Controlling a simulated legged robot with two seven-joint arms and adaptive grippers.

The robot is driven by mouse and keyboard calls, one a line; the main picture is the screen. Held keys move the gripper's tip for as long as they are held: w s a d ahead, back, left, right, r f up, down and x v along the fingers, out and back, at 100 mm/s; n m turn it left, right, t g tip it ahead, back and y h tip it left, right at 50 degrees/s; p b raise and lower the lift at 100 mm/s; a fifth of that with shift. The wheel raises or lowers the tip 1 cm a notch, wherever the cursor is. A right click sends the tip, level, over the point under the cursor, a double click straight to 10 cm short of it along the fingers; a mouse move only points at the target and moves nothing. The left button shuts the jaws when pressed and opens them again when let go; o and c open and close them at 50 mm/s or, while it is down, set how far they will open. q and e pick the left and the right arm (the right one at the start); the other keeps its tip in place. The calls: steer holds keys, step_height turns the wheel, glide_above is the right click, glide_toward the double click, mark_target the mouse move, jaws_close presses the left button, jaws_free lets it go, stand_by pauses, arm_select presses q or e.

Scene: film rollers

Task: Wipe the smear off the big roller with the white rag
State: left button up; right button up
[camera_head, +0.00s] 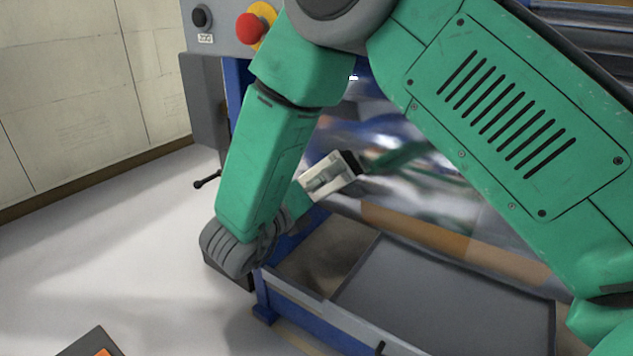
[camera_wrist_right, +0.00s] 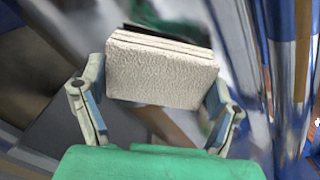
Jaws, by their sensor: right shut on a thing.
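My right gripper (camera_head: 327,177) reaches in at the middle of the head view and is shut on the folded white rag (camera_head: 336,170). In the right wrist view the rag (camera_wrist_right: 162,70) sits as a thick pad between the two fingers. The big roller (camera_head: 440,195) is a shiny, mirror-like surface behind the rag, partly covered by my green arm. The rag's far edge is close to the roller; I cannot tell whether they touch. I cannot make out the smear among the reflections. My left gripper is in neither view.
A grey tray (camera_head: 450,295) in a blue frame lies below the roller. A red stop button (camera_head: 250,28) and a black knob (camera_head: 201,17) are on the panel at the upper left. A dark and orange object (camera_head: 97,345) stands at the bottom left. The pale floor at left is otherwise clear.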

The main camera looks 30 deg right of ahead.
mark_target(338, 187)
steer(key=shift+x, duration=0.95)
steer(key=shift+s+d, duration=0.35)
steer(key=shift+s, duration=0.6)
steer(key=shift+s+d, duration=0.3)
steer(key=shift+s, duration=0.6)
steer(key=shift+d+b, duration=0.1)
steer(key=shift+b, duration=0.25)
steer(key=shift+w+a+b, duration=0.2)
steer(key=shift+w+a, duration=0.05)
steer(key=shift+w, duration=0.55)
steer(key=shift+w+a+b, duration=0.2)
steer(key=shift+w+a, duration=0.1)
steer(key=shift+w, duration=0.5)
steer(key=shift+w+a+r, duration=0.1)
steer(key=shift+w+r, duration=0.05)
steer(key=shift+w, duration=0.2)
